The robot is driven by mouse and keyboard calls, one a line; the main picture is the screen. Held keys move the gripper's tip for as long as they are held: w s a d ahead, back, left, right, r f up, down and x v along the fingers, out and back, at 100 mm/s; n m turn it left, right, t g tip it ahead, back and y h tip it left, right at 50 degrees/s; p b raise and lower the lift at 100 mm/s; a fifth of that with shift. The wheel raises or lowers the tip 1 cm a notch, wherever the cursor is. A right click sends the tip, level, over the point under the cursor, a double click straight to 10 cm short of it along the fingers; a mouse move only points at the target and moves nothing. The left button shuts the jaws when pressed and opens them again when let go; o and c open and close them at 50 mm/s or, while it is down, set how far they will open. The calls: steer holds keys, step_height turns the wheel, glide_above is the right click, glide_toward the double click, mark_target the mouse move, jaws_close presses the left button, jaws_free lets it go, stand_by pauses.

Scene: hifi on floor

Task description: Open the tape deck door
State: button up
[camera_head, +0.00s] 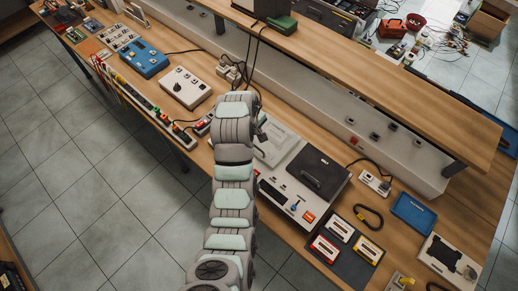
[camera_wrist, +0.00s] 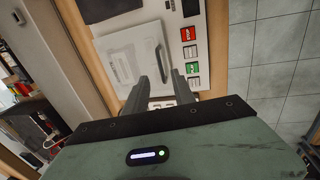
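The tape deck is a pale, flat unit on the wooden bench, and its casing (camera_head: 292,203) lies just right of my arm. The panel also shows in the head view (camera_head: 278,146), partly behind my arm. My gripper (camera_wrist: 161,82) is open and empty, its two dark fingers apart over the panel's near edge. I cannot tell whether they touch it. My arm hides most of the gripper in the head view.
Red (camera_wrist: 188,34) and green (camera_wrist: 193,69) buttons line the deck beside the panel. A black lid (camera_head: 319,174) covers its other half. Cassettes on a dark mat (camera_head: 350,268) lie to the right. A raised shelf (camera_head: 400,92) runs behind. Tiled floor lies in front.

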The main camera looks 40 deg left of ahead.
mark_target(258, 149)
steer(key=shift+w+f+p, duration=0.3)
steer(key=shift+f+p, duration=0.2)
steer(key=shift+f, duration=0.85)
steer(key=shift+w+f+p, duration=0.25)
steer(key=shift+f+p, duration=0.3)
steer(key=shift+f, duration=0.85)
steer(key=shift+w+f+p, duration=0.3)
steer(key=shift+f+p, duration=0.2)
steer(key=shift+f, duration=0.85)
steer(key=shift+c, duration=0.3)
jaws_close()
